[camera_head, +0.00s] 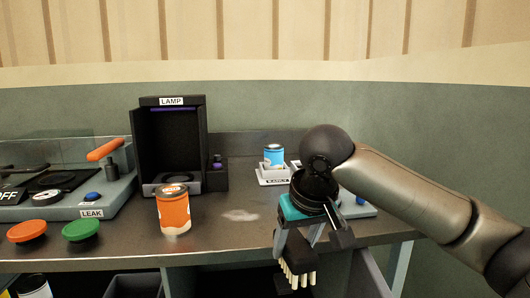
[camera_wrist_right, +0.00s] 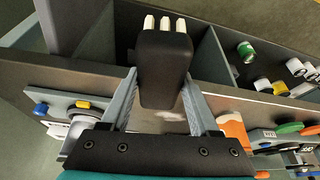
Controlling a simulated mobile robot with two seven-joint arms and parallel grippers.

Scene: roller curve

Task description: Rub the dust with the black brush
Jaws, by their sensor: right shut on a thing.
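The dust is a pale, thin patch (camera_head: 240,215) on the dark tabletop, right of the orange can. My right gripper (camera_head: 298,250) is shut on the black brush, at the front edge of the table and right of the dust. In the head view the brush's pale bristles (camera_head: 297,275) hang down below the fingers, apart from the dust. In the right wrist view the brush's black body (camera_wrist_right: 164,68) sits between the two grey fingers, with pale bristle tips past it. The gripper hides part of the brush in the head view. My left gripper is not in view.
An orange can (camera_head: 173,210) stands left of the dust. Behind are a black lamp box (camera_head: 140,150) and a white holder (camera_head: 272,181) with a blue can. The leak station (camera_head: 115,195) and red and green discs lie left. Open compartments lie below the table.

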